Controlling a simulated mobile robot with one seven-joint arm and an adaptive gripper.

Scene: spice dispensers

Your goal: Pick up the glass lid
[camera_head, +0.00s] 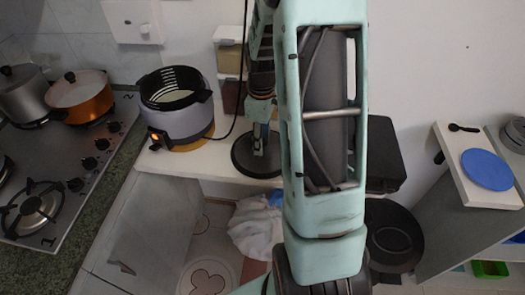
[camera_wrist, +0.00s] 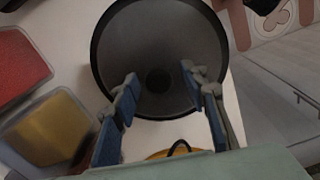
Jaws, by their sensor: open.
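The glass lid (camera_head: 243,161) is a dark round disc with a black rim, lying on the white counter in the head view. In the head view my gripper (camera_head: 260,138) points down over the middle of the lid. I cannot tell how high the fingertips are above it.
A rice cooker (camera_head: 185,118) stands left of the lid, with a cable near it. Red and yellow spice dispensers, the yellow one (camera_wrist: 45,130) nearer my gripper, stand by the wall. A black case (camera_head: 384,155) is to the right. The counter's front edge is close.

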